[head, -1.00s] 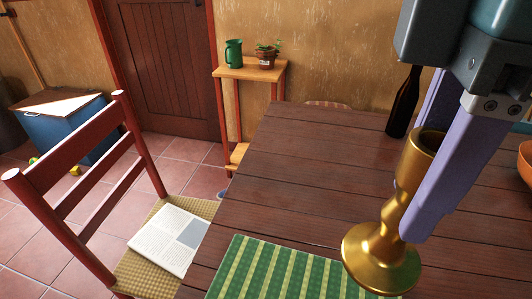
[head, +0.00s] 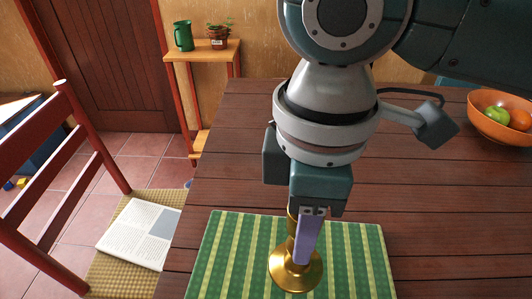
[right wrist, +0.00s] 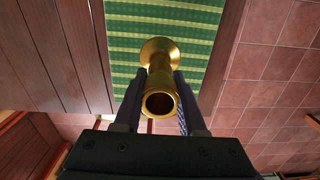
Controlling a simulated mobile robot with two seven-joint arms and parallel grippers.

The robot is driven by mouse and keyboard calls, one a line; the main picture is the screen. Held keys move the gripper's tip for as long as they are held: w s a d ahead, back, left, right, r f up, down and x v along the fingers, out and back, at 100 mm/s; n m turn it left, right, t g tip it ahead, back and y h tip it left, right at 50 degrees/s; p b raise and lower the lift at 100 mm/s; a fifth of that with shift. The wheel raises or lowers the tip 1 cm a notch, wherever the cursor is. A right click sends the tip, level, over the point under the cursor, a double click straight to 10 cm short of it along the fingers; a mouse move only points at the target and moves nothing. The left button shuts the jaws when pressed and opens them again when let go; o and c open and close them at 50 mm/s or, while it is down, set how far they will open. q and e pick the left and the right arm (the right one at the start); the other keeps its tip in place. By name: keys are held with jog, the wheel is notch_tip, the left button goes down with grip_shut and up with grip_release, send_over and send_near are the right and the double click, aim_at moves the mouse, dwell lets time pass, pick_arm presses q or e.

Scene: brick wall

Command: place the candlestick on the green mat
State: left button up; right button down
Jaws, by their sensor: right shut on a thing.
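The brass candlestick (head: 296,269) is upright over the green striped mat (head: 226,262). My right gripper (head: 305,255) is shut on its stem from above. In the right wrist view the candlestick (right wrist: 160,75) stands between the two fingers (right wrist: 158,110), its open top towards the camera and its round base against the mat (right wrist: 200,34). I cannot tell for sure whether the base touches the mat or hangs just above it. The upper stem is partly hidden by the gripper in the head view. My left gripper is not in view.
An orange bowl of fruit (head: 490,130) stands at the right of the wooden table (head: 225,155). A chair (head: 70,155) with a newspaper (head: 140,232) on its seat is at the left. A small shelf (head: 200,55) with a green jug and a plant stands behind.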

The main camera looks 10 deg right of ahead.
jog(key=shift+f+b, duration=0.55)
jog(key=shift+f, duration=1.6)
jog(key=shift+f, duration=0.1)
jog(key=shift+c, duration=2.4)
grip_release()
